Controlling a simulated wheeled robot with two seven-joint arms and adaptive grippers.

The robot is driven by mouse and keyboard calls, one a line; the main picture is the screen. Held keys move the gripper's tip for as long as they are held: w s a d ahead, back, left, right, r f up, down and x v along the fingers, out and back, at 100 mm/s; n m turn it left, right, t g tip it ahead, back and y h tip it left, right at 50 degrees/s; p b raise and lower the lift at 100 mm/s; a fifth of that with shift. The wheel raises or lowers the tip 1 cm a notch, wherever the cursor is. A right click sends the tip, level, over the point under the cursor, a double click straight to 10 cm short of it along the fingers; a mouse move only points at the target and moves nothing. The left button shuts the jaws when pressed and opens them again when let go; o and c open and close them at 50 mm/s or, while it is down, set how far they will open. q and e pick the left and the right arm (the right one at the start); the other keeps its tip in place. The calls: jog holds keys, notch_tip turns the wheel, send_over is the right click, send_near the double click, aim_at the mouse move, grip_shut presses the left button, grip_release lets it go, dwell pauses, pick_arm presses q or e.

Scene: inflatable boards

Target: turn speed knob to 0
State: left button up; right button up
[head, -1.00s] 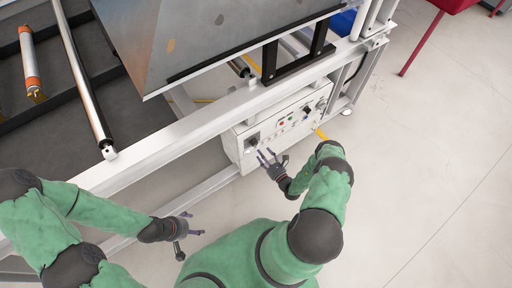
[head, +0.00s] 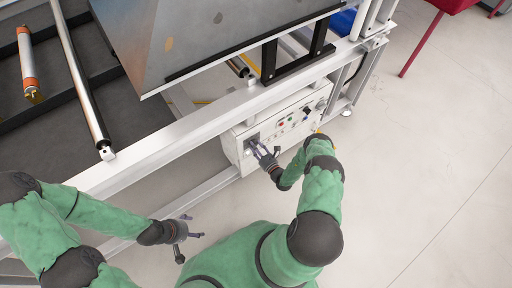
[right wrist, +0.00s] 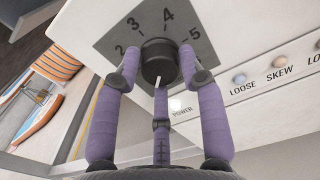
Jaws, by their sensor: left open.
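The speed knob (right wrist: 160,62) is black and round, on a grey dial plate (right wrist: 115,42) with the numbers 2 to 5 showing; the rest of the scale is hidden. A white mark shows at its lower edge. My right gripper (right wrist: 160,58) has its fingers spread around the knob, one on each side and one below. Contact is not clear. In the head view the right gripper (head: 264,152) is at the left end of the white control box (head: 235,148). My left gripper (head: 190,227) is open and empty, low beside the frame.
More controls (head: 305,108) lie to the right on the box, with LOOSE and SKEW labels in the wrist view. A white button (right wrist: 177,104) sits below the dial. The machine's white beam (head: 190,125) runs above the box.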

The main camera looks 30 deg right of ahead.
jog(key=shift+n, duration=0.5)
jog(key=shift+f, duration=0.1)
jog(key=o, duration=1.1)
jog(key=shift+s, duration=0.1)
jog(key=s, duration=0.8)
jog(key=s+d, duration=0.1)
jog(key=s, duration=0.2)
jog(key=shift+s, duration=0.4)
